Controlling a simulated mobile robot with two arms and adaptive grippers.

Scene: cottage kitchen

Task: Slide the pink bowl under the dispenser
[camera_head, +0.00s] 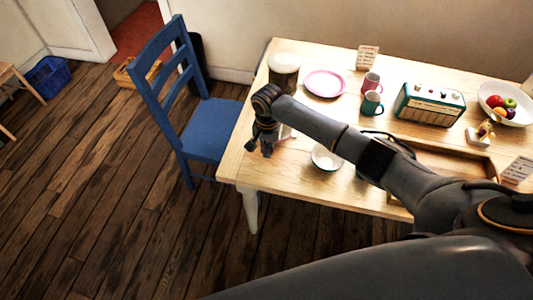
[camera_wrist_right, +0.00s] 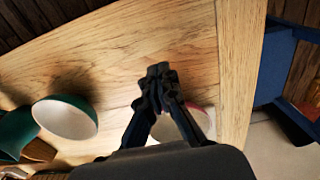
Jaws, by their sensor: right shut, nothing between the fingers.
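My right gripper (camera_head: 260,146) is shut and empty, pointing down over the left end of the table; its fingertips meet in the right wrist view (camera_wrist_right: 158,72). A bowl with a pinkish-red rim and pale inside (camera_wrist_right: 203,119) shows partly behind the fingers in the right wrist view. In the head view only a pale bit of it (camera_head: 286,132) shows beside my right wrist; my arm hides the rest. A jar-like dispenser with a pale top and dark body (camera_head: 284,72) stands at the table's back left corner, beyond the gripper. My left gripper is not in view.
A green bowl, white inside (camera_head: 326,158), stands near my forearm and in the wrist view (camera_wrist_right: 65,119). A pink plate (camera_head: 325,83), two mugs (camera_head: 372,104), a radio (camera_head: 430,104) and a fruit bowl (camera_head: 505,104) stand further right. A blue chair (camera_head: 207,128) adjoins the left edge.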

